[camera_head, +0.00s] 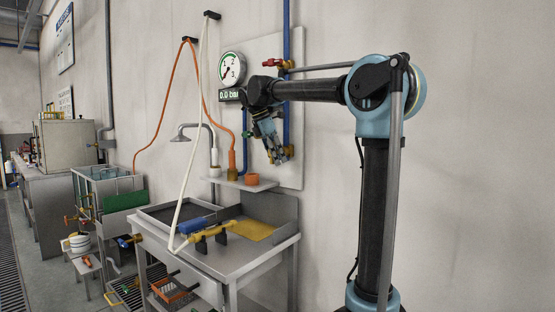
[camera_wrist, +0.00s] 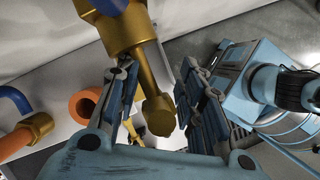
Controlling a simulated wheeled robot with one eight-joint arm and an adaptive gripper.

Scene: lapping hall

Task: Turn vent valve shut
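A brass valve fitting (camera_wrist: 112,32) on a blue pipe shows at the top of the wrist view. Its stem ends in a faceted brass knob (camera_wrist: 159,116). I take this for the vent valve; no label shows. My gripper (camera_wrist: 157,82) is open, with one finger on each side of the stem and gaps visible between. In the head view my gripper (camera_head: 274,153) points down at the wall panel, beside brass (camera_head: 289,151) at the foot of the blue pipe (camera_head: 287,112). My gripper partly hides the valve there.
A round gauge (camera_head: 232,67) sits above a display reading 0.0 bar (camera_head: 230,95). A red-handled valve (camera_head: 276,64) is higher on the pipe. A small shelf (camera_head: 240,183) holds an orange ring (camera_head: 252,179), close below my gripper. A workbench (camera_head: 265,257) stands underneath.

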